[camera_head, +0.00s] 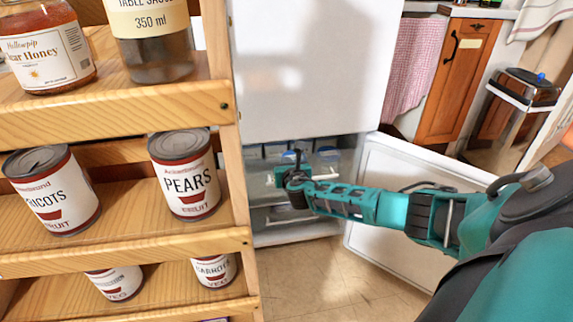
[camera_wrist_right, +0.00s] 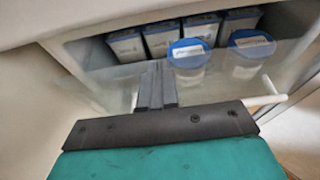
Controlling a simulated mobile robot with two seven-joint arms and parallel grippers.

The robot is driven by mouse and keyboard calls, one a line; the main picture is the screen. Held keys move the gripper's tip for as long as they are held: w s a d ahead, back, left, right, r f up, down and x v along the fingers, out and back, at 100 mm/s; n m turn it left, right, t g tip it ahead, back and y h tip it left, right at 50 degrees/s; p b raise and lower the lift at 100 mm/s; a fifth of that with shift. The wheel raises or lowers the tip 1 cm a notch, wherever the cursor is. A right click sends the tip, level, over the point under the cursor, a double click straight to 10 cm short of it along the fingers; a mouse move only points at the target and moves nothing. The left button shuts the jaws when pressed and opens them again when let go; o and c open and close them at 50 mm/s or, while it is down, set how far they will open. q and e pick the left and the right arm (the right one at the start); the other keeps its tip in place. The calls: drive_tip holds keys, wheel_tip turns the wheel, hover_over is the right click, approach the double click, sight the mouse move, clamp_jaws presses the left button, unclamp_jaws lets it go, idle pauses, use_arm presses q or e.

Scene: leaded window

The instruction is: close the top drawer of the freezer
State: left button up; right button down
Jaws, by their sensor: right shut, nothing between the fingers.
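The freezer (camera_head: 262,228) is the open lower compartment under a white upper door. Its top drawer (camera_head: 262,172) has a see-through front; it also shows in the right wrist view (camera_wrist_right: 115,88) and looks pulled out somewhat. Tubs with blue lids (camera_wrist_right: 188,52) and several cartons with dark lids (camera_wrist_right: 163,38) sit in it. My right gripper (camera_head: 282,178) is at the drawer front, and its shut, empty fingers (camera_wrist_right: 156,82) point at the clear panel. I cannot tell whether they touch it. My left gripper is not in view.
The white freezer door (camera_head: 385,210) stands open to the right, behind my right arm. A wooden shelf (camera_head: 120,255) with cans and jars stands close on the left. A wooden cabinet (camera_head: 455,85) is at the back right. Some tiled floor (camera_head: 310,285) is clear below.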

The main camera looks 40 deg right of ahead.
drive_tip(key=shift+w+d, duration=0.35)
drive_tip(key=shift+w, duration=0.3)
drive_tip(key=shift+w+d, duration=0.4)
drive_tip(key=shift+w, duration=0.3)
drive_tip(key=shift+w+d, duration=0.35)
drive_tip(key=shift+w, duration=0.3)
drive_tip(key=shift+s, duration=0.1)
